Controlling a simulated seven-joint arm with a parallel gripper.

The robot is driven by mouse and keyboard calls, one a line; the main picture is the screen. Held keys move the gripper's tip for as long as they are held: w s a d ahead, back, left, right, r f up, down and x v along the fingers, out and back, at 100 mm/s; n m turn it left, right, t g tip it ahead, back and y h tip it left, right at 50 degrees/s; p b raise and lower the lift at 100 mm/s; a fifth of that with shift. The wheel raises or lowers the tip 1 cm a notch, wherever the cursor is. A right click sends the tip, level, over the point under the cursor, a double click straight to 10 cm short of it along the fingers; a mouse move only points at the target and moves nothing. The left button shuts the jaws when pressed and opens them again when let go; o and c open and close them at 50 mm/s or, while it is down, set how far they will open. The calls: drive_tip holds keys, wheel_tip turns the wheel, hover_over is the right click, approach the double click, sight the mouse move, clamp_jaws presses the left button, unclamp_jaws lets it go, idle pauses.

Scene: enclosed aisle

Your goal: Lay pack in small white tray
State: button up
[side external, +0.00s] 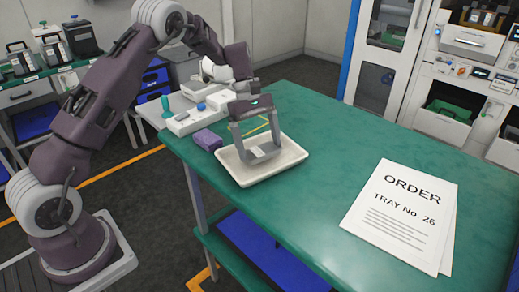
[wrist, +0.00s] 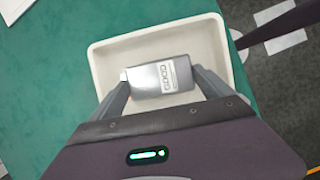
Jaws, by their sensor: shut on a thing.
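The pack (wrist: 161,77) is a silver-grey block with a printed label. In the wrist view it sits between the two fingers of my gripper (wrist: 161,84), which are shut on it. The small white tray (side external: 284,172) is a shallow, pale rectangle on the green table; it also shows in the wrist view (wrist: 103,53). In the side view my gripper (side external: 260,150) points down inside the tray's outline, with the pack low over its floor. I cannot tell whether the pack touches the floor. No other thing shows in the tray.
A purple block (side external: 208,139) lies on the green table (side external: 330,135) just left of the tray. White equipment (side external: 200,115) stands behind it. A white order sheet (side external: 400,215) lies to the right. The table between tray and sheet is clear.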

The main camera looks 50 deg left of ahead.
drive_tip(key=shift+f, duration=0.8)
drive_tip(key=shift+f, duration=0.1)
drive_tip(key=o, duration=1.2)
drive_tip(key=shift+c, duration=0.2)
drive_tip(key=v, duration=1.1)
drive_tip(key=s+d+r+m+t+y, duration=0.1)
drive_tip(key=s+d+r+m, duration=0.2)
drive_tip(key=s+r, duration=0.35)
drive_tip(key=s+d+r+m+t+y, duration=0.1)
drive_tip(key=s+d+r+m, duration=0.2)
drive_tip(key=s+r, duration=0.3)
drive_tip(key=s+d+f+m+t+y, duration=0.1)
drive_tip(key=s+m, duration=0.3)
drive_tip(key=s, duration=0.6)
drive_tip(key=s+d+f+m+t+y, duration=0.1)
drive_tip(key=s+d+m+t, duration=0.2)
drive_tip(key=s, duration=0.7)
drive_tip(key=m, duration=0.2)
drive_tip(key=shift+s+d+f+m+t, duration=0.2)
drive_tip(key=shift+s+f+m+t, duration=0.1)
drive_tip(key=shift+f, duration=0.1)
